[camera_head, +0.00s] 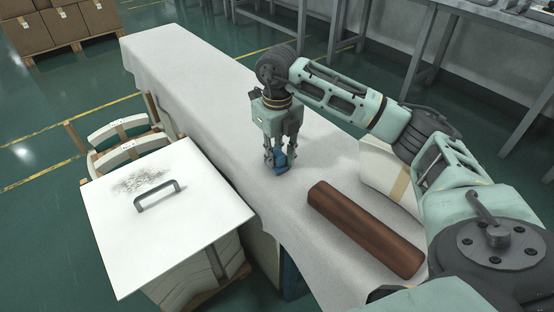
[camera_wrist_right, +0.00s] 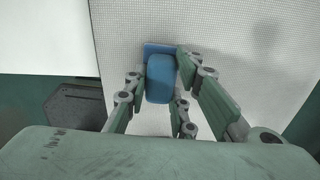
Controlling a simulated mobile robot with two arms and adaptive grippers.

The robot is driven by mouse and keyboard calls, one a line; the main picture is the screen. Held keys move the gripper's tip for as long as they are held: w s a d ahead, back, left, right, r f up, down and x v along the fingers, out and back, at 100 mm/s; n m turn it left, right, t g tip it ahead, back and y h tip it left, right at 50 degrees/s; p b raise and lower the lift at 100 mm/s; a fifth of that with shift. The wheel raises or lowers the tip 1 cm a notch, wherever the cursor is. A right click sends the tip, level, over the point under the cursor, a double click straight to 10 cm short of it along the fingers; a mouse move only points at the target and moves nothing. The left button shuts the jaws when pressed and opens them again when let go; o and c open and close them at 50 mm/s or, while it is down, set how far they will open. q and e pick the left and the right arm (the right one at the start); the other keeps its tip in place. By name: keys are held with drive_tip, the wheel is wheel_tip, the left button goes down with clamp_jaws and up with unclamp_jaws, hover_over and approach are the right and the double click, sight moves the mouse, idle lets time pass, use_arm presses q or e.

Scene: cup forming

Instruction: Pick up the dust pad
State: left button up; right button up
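The dust pad (camera_head: 279,161) is a small blue block with a rounded handle, at the white-covered table. My right gripper (camera_head: 278,152) points down at it, with its fingers on both sides. In the right wrist view the blue pad (camera_wrist_right: 161,79) shows between the two fingers (camera_wrist_right: 160,88), which look closed against its sides. The pad is at or close to the cloth; I cannot tell whether it touches it. My left gripper is not in view.
A white board (camera_head: 165,225) with a grey handle (camera_head: 160,197) and dark dust (camera_head: 143,180) lies at the left. The far part of the table is clear.

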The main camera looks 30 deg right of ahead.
sight(278, 152)
clamp_jaws()
drive_tip(key=shift+r, duration=0.4)
drive_tip(key=shift+w+r+p, duration=0.1)
drive_tip(key=shift+r+p, duration=0.2)
drive_tip(key=shift+r, duration=0.2)
drive_tip(key=r, duration=0.3)
drive_tip(key=shift+s+d+p, duration=0.1)
drive_tip(key=shift+s+p, duration=0.1)
drive_tip(key=shift+p, duration=0.2)
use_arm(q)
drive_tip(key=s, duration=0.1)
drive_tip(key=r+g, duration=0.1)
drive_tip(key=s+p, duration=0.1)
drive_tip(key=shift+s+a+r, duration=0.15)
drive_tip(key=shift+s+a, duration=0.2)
use_arm(e)
drive_tip(key=s+d+r, duration=0.3)
drive_tip(key=s+r, duration=0.3)
drive_tip(key=s, duration=0.5)
